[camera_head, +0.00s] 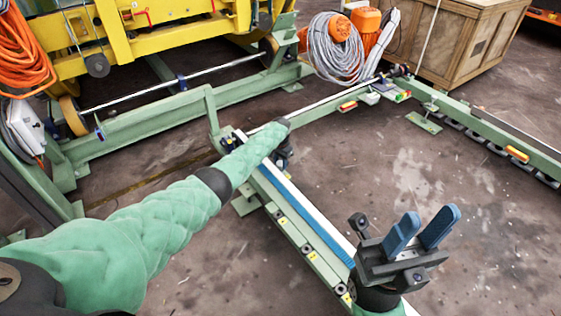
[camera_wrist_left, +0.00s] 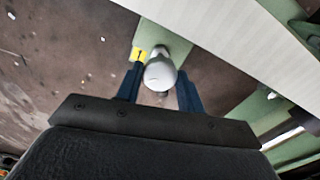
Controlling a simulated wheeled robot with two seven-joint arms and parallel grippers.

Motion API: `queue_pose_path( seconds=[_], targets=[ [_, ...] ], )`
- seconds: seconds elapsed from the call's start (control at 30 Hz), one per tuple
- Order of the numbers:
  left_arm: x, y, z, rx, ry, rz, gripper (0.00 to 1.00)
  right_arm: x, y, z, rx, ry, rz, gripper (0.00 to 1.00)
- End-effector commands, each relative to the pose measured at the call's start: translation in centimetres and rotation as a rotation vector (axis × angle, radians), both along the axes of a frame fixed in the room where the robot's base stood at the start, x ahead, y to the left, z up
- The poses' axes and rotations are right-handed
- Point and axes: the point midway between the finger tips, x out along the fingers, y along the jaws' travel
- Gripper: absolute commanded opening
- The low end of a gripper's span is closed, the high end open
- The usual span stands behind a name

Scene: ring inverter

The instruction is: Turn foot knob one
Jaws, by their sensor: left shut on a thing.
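Foot knob one (camera_wrist_left: 160,74) is a rounded pale grey knob in the left wrist view, beside a yellow tag (camera_wrist_left: 148,53) with a dark mark. The two blue fingers of my left gripper (camera_wrist_left: 160,90) stand on either side of the knob and are shut on it. In the head view my left gripper (camera_head: 283,158) is at the side of the green beam (camera_head: 310,252), mostly hidden by its own wrist, and the knob cannot be seen there. My right gripper (camera_head: 425,236) is open and empty, with its blue fingers pointing up, over the near end of the beam.
The beam carries a blue strip, a white rail and several yellow tags. A yellow machine (camera_head: 150,40) on a green frame stands at the back left. A wooden crate (camera_head: 455,40) and coiled grey cable (camera_head: 335,50) are at the back.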

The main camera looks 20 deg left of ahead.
Motion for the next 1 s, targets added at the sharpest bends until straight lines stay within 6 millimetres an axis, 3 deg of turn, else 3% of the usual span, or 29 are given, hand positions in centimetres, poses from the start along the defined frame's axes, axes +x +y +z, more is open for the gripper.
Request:
queue_pose_path(
  seconds=[0.7, 1.0],
  targets=[
    [-0.01, -0.02, -0.05, -0.002, 0.000, -0.670, 0.15, 0.03, -0.04, 0.38, 0.006, -0.004, 0.001, 0.36],
    [0.02, -0.02, -0.03, -0.002, 0.000, -0.880, 0.15, -0.01, -0.01, 0.11, -0.002, -0.001, 0.002, 0.36]
  ],
)
